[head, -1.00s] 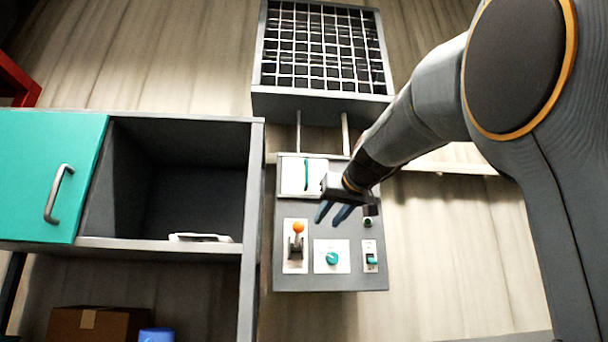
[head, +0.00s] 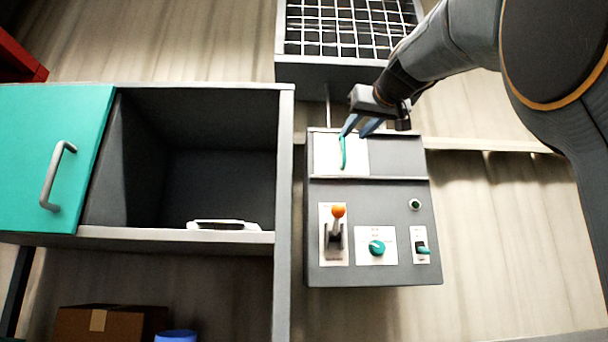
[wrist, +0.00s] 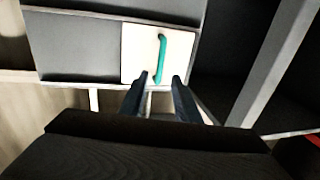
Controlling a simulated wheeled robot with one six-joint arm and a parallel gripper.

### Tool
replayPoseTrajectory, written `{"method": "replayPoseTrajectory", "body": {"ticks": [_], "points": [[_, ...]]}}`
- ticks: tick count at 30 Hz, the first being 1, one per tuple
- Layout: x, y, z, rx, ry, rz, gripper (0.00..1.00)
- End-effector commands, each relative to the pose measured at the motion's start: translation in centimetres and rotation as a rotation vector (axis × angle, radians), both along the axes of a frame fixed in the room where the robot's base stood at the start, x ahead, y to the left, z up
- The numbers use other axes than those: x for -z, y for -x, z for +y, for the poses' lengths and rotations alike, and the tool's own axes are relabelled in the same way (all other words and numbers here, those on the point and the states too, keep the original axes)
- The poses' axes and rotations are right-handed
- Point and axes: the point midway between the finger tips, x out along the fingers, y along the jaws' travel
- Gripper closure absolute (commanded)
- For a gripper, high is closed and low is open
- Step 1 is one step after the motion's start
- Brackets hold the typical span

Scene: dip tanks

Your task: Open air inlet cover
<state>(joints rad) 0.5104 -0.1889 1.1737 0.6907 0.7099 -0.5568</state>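The air inlet cover appears to be the white square panel (head: 325,156) with an upright green handle (head: 343,154), at the upper left of a grey control box (head: 380,195). It covers the left part of the upper strip, and plain grey shows to its right. In the wrist view the white panel (wrist: 140,55) and green handle (wrist: 161,55) are at upper centre. My gripper (head: 355,131) is at the box's top edge, near the handle's upper end. In the wrist view my gripper (wrist: 159,80) has its fingers apart with the handle's end between them in the picture; contact cannot be told.
Below the cover are an orange-knobbed lever (head: 337,225), a green dial (head: 376,248), a green switch (head: 422,248) and a small button (head: 415,204). A shelf unit with a teal door (head: 45,160) stands close left. A barred grey unit (head: 345,70) is above the box.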

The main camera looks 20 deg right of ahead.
Motion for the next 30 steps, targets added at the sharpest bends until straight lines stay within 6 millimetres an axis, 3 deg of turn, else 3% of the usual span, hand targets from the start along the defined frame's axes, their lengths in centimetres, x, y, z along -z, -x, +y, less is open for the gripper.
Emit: {"method": "replayPoseTrajectory", "body": {"ticks": [13,26,30], "points": [[-0.2,-6.1,-0.5,-0.001,-0.001,0.002,0.71],[0.0,-7.4,-0.7,0.002,0.000,0.001,0.71],[0.0,-7.4,-0.7,0.002,0.000,0.001,0.89]]}}
